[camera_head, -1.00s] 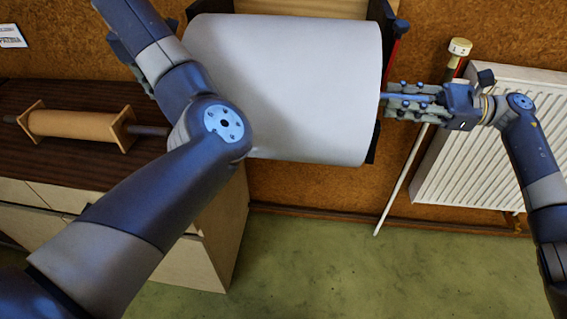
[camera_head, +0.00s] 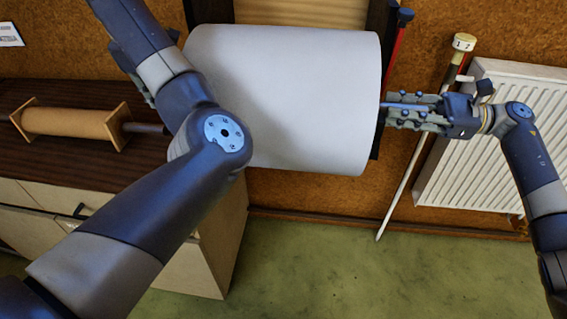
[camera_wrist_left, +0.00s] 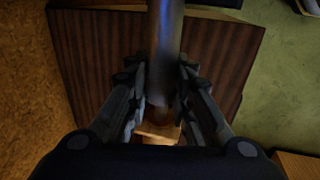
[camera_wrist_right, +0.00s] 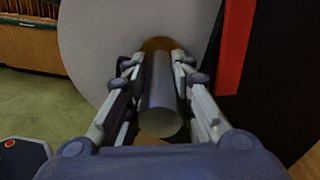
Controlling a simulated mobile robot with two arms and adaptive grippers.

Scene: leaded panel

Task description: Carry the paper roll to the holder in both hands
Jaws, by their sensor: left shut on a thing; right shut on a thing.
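The white paper roll (camera_head: 290,95) hangs level in front of the wall, with a bar at its ends. My right gripper (camera_head: 392,112) is shut on the bar (camera_wrist_right: 160,100) at the right end, close to the roll's flat end face (camera_wrist_right: 110,40). My left gripper (camera_wrist_left: 160,78) is shut on a bar (camera_wrist_left: 166,40); my left arm hides most of this hand and the roll's left end in the head view. Behind the roll is a dark frame (camera_head: 377,18) with a pale wooden panel (camera_head: 300,12); the roll covers most of it, and I cannot tell whether it is the holder.
A brown roller with wooden ends (camera_head: 68,123) lies on the dark cabinet top (camera_head: 60,165) at left. A red strip with a blue cap (camera_head: 398,40) stands beside the frame. A white pole (camera_head: 408,170) and white radiator (camera_head: 485,150) are at right. The green floor (camera_head: 320,260) is clear.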

